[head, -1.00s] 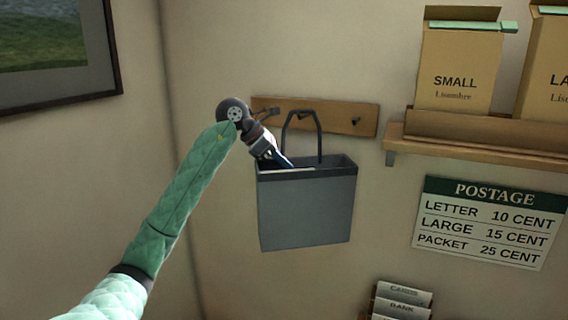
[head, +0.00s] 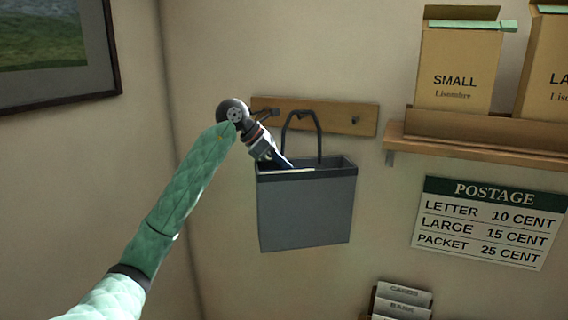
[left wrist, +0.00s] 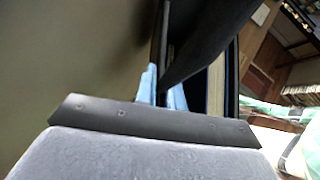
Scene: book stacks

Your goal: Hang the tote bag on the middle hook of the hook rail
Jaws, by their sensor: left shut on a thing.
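The grey tote bag (head: 306,212) with a dark top band is upright against the wall below the wooden hook rail (head: 338,117). Its dark handle loop (head: 318,135) rises to the middle hook (head: 304,115). The loop's top is level with that hook; I cannot tell whether it rests on it. My left gripper (head: 286,163) reaches down to the bag's upper left rim. My right gripper is not in view.
The right hook (head: 356,120) is bare. A wooden shelf (head: 470,147) with boxes stands to the right, above a postage sign (head: 488,222). A card rack (head: 402,302) is at the bottom. A framed picture (head: 55,50) hangs at the left. Wall below the bag is clear.

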